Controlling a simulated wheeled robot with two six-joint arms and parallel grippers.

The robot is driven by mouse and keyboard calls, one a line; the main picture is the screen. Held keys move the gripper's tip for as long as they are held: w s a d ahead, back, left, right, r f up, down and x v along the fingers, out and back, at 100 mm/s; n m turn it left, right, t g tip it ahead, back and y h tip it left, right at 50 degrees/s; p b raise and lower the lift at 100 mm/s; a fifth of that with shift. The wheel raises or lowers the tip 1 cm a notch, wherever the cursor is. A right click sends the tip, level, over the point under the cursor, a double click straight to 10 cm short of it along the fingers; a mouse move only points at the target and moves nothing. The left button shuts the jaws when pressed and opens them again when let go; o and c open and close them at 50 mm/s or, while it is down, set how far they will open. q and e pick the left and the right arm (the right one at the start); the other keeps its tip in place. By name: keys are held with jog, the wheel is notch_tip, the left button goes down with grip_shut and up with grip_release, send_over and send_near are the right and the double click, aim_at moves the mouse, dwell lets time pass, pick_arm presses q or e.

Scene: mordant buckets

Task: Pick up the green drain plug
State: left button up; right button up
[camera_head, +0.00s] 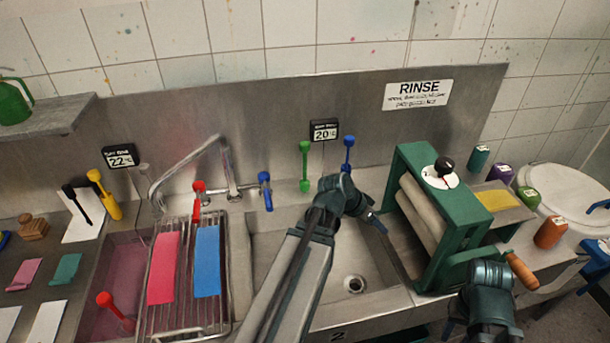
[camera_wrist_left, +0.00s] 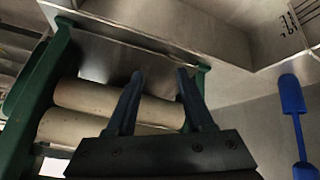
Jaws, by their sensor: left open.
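The green drain plug (camera_head: 305,165) is upright against the metal back panel behind the sink, left of a similar blue one (camera_head: 348,153). My left gripper (camera_head: 378,223) is over the sink basin, in front of and to the right of the green plug and apart from it. Its two fingers (camera_wrist_left: 158,92) are spread with nothing between them in the left wrist view. The green plug does not show in that view; the blue one (camera_wrist_left: 292,108) is at its right edge. Part of my right arm shows at the lower right, but its fingers cannot be made out.
A green wringer (camera_head: 422,162) with pale rollers (camera_wrist_left: 115,102) stands close right of my left gripper. A faucet (camera_head: 228,170) and a rack (camera_head: 190,315) with red and blue cloths are left. A red plug (camera_head: 112,305) is in the left basin. The sink around the drain (camera_head: 354,284) is clear.

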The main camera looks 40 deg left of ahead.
pick_arm(q)
jog(key=a+r+n+t+y+b, duration=0.25)
jog(key=a+t, duration=0.25)
jog(key=a, duration=1.2)
jog(key=n+t+y, duration=0.1)
jog(key=t+y, duration=0.1)
jog(key=y, duration=0.1)
send_near(304, 162)
jog(key=b+x, duration=0.3)
jog(key=x, duration=0.5)
jog(key=shift+w+a, duration=0.15)
jog(key=shift+w, duration=0.1)
jog(key=shift+w+f, duration=0.1)
jog(key=shift+f, duration=0.1)
jog(key=b+x, duration=0.2)
jog(key=x, duration=0.3)
jog(key=shift+w+r, duration=0.1)
jog(key=shift+w, duration=0.05)
jog(key=shift+r, duration=0.1)
jog(key=shift+c, duration=0.4)
grip_shut()
